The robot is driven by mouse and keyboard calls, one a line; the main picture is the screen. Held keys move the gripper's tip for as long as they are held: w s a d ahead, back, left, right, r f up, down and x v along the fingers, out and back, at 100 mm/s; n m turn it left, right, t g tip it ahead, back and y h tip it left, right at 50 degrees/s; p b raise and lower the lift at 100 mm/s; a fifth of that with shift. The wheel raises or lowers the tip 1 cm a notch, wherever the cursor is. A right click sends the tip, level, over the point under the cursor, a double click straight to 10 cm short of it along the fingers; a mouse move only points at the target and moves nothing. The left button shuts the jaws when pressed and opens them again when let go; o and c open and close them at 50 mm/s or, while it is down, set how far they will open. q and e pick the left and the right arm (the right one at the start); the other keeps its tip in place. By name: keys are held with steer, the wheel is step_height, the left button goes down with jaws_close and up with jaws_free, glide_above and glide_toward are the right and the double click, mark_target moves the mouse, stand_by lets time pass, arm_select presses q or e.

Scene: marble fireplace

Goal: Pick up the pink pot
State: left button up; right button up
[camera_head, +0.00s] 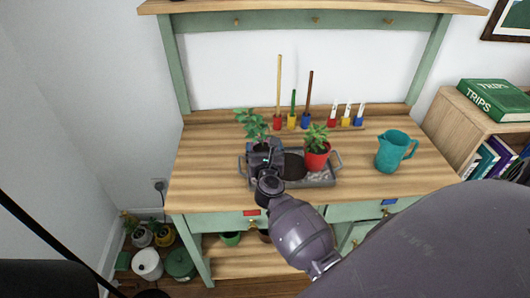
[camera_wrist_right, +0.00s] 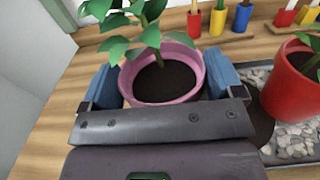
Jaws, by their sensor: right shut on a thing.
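The pink pot (camera_wrist_right: 160,94) holds dark soil and a leafy green plant. In the right wrist view it sits between the two blue finger pads of my right gripper (camera_wrist_right: 163,88), which is shut on it. In the head view my right gripper (camera_head: 264,157) is at the left end of the grey tray (camera_head: 317,183) on the bench; it hides the pink pot, and only the plant (camera_head: 251,124) shows above it. I cannot tell whether the pot touches the surface below. My left gripper is not in view.
A red pot (camera_head: 316,159) with a plant stands in the tray, right of my gripper. A teal jug (camera_head: 394,151) stands farther right. Several coloured tool holders (camera_head: 291,121) line the back of the wooden bench (camera_head: 205,165). The bench's left part is clear.

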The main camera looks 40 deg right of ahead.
step_height(320, 180, up, 19)
steer(key=p, duration=0.7)
steer(key=shift+f, duration=0.2)
steer(key=s+a+r+n+t+y, duration=0.25)
steer(key=a+r+n+y, duration=0.2)
steer(key=a, duration=0.55)
steer(key=s+a+f+n+y, duration=0.2)
steer(key=s+a+f+y, duration=0.3)
steer(key=s, duration=0.3)
steer(key=shift+a, duration=0.85)
